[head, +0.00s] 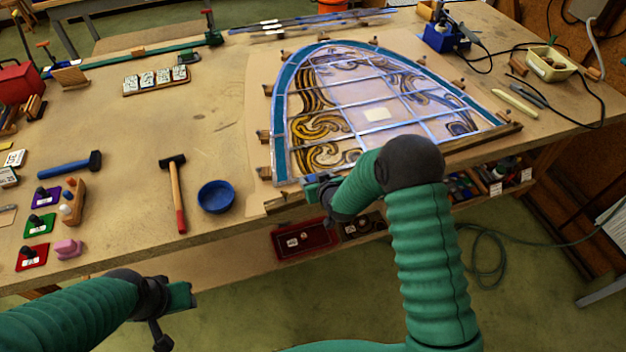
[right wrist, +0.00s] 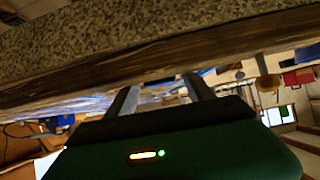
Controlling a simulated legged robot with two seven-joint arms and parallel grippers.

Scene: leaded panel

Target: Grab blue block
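A blue block-shaped stand (head: 445,38) sits at the far right of the table, with a soldering iron beside it. It is the only large blue block-like thing I can make out. My right gripper (head: 322,188) is at the table's front edge by the near left corner of the leaded panel, well apart from the stand. In the right wrist view its two fingers (right wrist: 160,97) are spread with nothing seen between them. My left gripper (head: 182,296) is in front of the table at lower left; its fingers are not clear.
The leaded panel (head: 375,112) lies between my right gripper and the blue stand. A blue bowl (head: 215,197) and a hammer (head: 176,190) lie left of my right gripper. A wooden edge (right wrist: 150,62) crosses close in the right wrist view. Cables (head: 560,105) lie at the right.

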